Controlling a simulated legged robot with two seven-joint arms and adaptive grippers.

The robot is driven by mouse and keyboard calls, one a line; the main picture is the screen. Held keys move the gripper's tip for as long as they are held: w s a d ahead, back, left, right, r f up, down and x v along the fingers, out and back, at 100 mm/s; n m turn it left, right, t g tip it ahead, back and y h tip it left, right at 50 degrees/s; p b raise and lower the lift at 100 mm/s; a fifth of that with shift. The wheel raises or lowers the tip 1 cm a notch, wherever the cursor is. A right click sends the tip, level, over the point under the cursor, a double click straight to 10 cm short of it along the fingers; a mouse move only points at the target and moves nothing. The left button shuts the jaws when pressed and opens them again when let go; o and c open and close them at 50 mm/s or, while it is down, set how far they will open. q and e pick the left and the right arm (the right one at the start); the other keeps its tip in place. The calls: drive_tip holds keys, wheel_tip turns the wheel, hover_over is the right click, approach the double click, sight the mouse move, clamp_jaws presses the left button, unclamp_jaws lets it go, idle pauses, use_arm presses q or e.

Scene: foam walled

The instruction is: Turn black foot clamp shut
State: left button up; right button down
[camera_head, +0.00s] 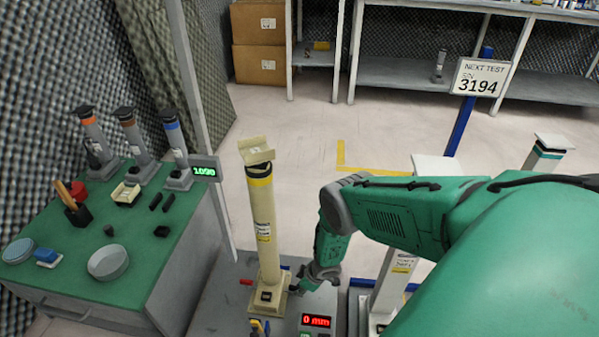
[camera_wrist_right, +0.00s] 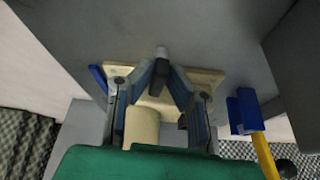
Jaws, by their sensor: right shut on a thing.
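A cream column (camera_head: 264,220) with a yellow band stands upright on a square foot plate on a grey table. The plate also shows in the right wrist view (camera_wrist_right: 205,82). The black foot clamp (camera_wrist_right: 161,78) is a small dark lever at the plate, between my right fingertips. My right gripper (camera_wrist_right: 166,82) is shut on it, its two blue-grey fingers angled together. In the head view the right gripper (camera_head: 299,286) is at the right side of the column's foot, its fingertips small and partly hidden. My left gripper is in neither view.
A red "0 mm" display (camera_head: 316,321) stands close in front of the gripper. A blue bracket with a yellow handle (camera_wrist_right: 264,155) is beside it. A red clamp (camera_head: 246,282) lies left of the foot. A green bench (camera_head: 150,235) stands left.

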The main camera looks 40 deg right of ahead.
drive_tip(key=shift+d+n, duration=0.15)
drive_tip(key=shift+n, duration=0.75)
drive_tip(key=shift+w+y, duration=0.1)
drive_tip(key=shift+y, duration=0.2)
drive_tip(key=c, duration=1.6)
unclamp_jaws()
drive_tip(key=shift+o, duration=0.2)
drive_tip(key=shift+d+r, duration=0.25)
drive_tip(key=shift+r, duration=0.25)
drive_tip(key=v, duration=1)
drive_tip(key=shift+r, duration=0.3)
drive_tip(key=shift+d, duration=0.1)
